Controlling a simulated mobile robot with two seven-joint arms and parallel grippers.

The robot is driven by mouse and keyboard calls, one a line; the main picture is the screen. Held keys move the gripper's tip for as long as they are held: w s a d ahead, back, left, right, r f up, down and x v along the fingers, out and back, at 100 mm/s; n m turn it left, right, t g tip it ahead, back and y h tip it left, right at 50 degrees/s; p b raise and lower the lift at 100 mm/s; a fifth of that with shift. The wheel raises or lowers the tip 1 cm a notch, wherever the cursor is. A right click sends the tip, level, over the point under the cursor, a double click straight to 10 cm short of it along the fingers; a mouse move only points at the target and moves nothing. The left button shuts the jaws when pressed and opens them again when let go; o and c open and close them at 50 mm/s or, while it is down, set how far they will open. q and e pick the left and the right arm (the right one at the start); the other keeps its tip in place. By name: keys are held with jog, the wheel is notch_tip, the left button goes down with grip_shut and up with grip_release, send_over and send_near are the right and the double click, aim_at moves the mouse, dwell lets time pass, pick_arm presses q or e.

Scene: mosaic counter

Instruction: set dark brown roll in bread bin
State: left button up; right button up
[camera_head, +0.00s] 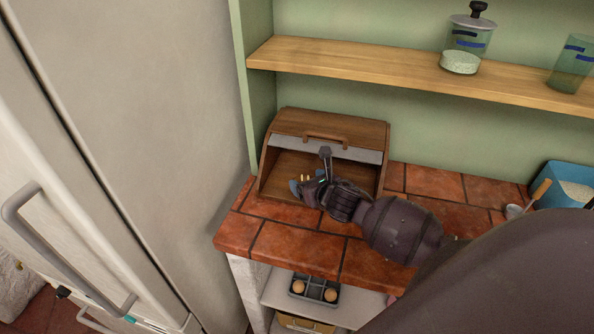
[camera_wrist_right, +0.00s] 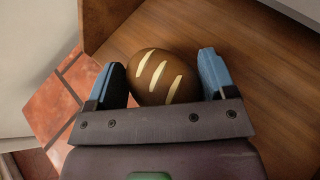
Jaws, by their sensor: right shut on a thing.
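The dark brown roll (camera_wrist_right: 158,78) has pale slashes on top and sits between the blue fingers of my right gripper (camera_wrist_right: 166,80), which is shut on it. In the head view my right gripper (camera_head: 307,181) is at the open front of the wooden bread bin (camera_head: 345,127), mostly hiding the roll. The bin's front is open, with its grey-edged lid raised. In the wrist view the bin's wooden floor (camera_wrist_right: 225,45) lies behind the roll. I cannot tell whether the roll touches it. My left gripper is not in view.
The bin stands on a red-tiled counter (camera_head: 288,244) beside a tall fridge (camera_head: 130,100). A wooden shelf (camera_head: 360,72) above holds a lidded jar (camera_head: 466,42) and a glass (camera_head: 571,64). A blue container (camera_head: 562,184) stands at right. A dark tray (camera_head: 314,288) sits below the counter.

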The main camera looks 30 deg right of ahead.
aim_at(307, 177)
jog(key=w, duration=0.3)
jog(key=shift+w+d, duration=0.1)
jog(key=w, duration=0.3)
jog(key=shift+w+f, duration=0.2)
jog(key=shift+f, duration=0.05)
jog(key=shift+f+p, duration=0.3)
jog(key=shift+f, duration=0.1)
jog(key=shift+s+d, duration=0.1)
jog(key=shift+s, duration=0.05)
jog(key=shift+f, duration=0.3)
jog(key=o, duration=0.9)
jog(key=shift+c, duration=0.2)
jog(key=shift+r, duration=0.1)
